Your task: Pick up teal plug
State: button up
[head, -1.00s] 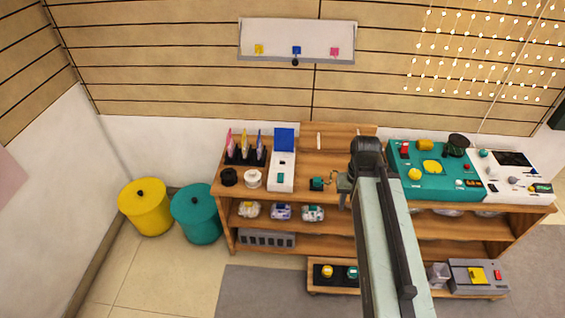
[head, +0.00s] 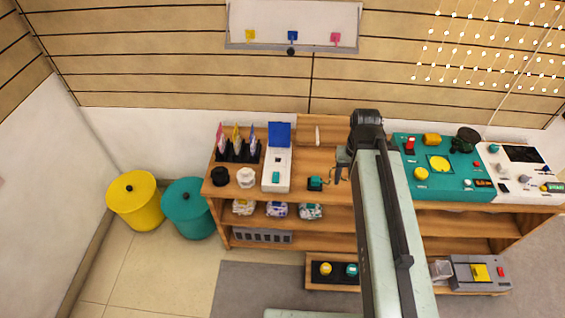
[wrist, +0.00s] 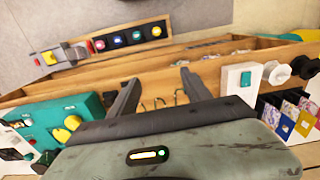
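A small teal block with a dark part and a thin cord (head: 315,183) sits on the wooden bench top in the head view, right of the white device. It may be the teal plug, but it is too small to be sure. A round teal piece (head: 352,270) also sits on a black panel low down, beside a yellow one. My gripper (head: 342,172) is above the bench, just right of the teal block and apart from it. In the wrist view my gripper (wrist: 158,90) has its fingers spread with nothing held. Thin hook-like wires (wrist: 160,102) show between them.
A white device with a blue lid (head: 277,172) and spools (head: 246,177) stand left on the bench. A teal console (head: 440,185) and a white console (head: 522,190) stand right. Yellow (head: 135,205) and teal (head: 188,215) bins are on the floor. Clear bench top lies behind the teal block.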

jog(key=n, duration=0.2)
jog(key=n+b, duration=1.2)
jog(key=n, duration=0.4)
send_over(316, 178)
notch_tip(316, 178, down, 12)
jog(key=shift+s, duration=0.15)
jog(key=shift+s+a+f, duration=0.1)
jog(key=shift+a, duration=0.2)
jog(key=f+b, duration=0.8)
jog(key=shift+d, duration=0.25)
jog(key=shift+r, duration=0.15)
jog(key=shift+c, duration=0.6)
grip_shut()
jog(key=shift+r, duration=0.2)
